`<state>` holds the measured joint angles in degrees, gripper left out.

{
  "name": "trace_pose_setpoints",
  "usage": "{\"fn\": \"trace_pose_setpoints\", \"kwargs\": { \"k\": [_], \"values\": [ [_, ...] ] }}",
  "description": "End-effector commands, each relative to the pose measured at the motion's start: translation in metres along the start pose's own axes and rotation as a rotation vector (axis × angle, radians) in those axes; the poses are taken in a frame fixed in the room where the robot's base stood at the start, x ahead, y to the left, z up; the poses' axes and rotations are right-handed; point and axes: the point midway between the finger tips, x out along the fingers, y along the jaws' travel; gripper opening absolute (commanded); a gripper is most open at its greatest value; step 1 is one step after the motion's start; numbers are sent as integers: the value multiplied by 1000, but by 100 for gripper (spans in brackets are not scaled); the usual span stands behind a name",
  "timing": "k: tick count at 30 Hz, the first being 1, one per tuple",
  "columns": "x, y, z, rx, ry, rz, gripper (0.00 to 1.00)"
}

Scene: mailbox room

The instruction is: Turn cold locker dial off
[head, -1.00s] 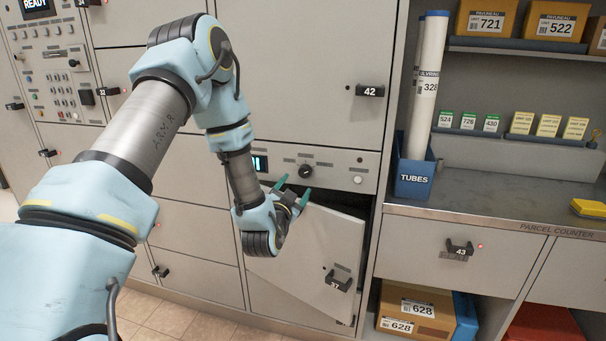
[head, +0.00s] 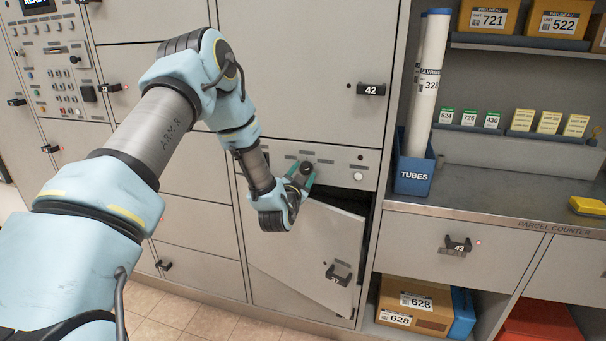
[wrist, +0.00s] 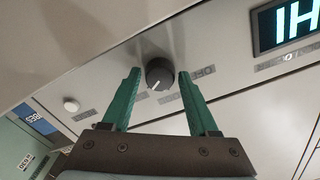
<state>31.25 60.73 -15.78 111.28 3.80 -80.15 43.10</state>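The cold locker dial is a round dark knob (wrist: 159,73) with a pale pointer line, on the grey control strip. In the wrist view it sits between and just beyond the green fingertips of my gripper (wrist: 158,78). The fingers are open, one on each side, with a visible gap to the knob. In the head view my gripper (head: 303,173) is at the strip, and the dial (head: 307,167) is partly hidden by it. The lit display (wrist: 288,22) shows teal characters, cut off by the frame edge. The pointer's exact setting is not readable.
A white round button (head: 358,176) sits right of the dial on the strip. Below, a locker door (head: 318,254) stands ajar beneath my gripper. Locker 42 (head: 330,75) is shut above. The blue tubes bin (head: 413,178) and parcel counter (head: 500,205) are to the right.

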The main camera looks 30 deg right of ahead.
Motion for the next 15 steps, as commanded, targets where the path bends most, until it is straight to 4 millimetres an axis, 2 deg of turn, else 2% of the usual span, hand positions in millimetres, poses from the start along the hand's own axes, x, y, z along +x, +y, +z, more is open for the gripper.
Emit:
{"fn": "trace_pose_setpoints", "kwargs": {
  "k": [2, 15],
  "values": [
    [0, 0, 0, 0, 0, 0, 50],
    [0, 0, 0, 0, 0, 0, 0]
  ]
}}
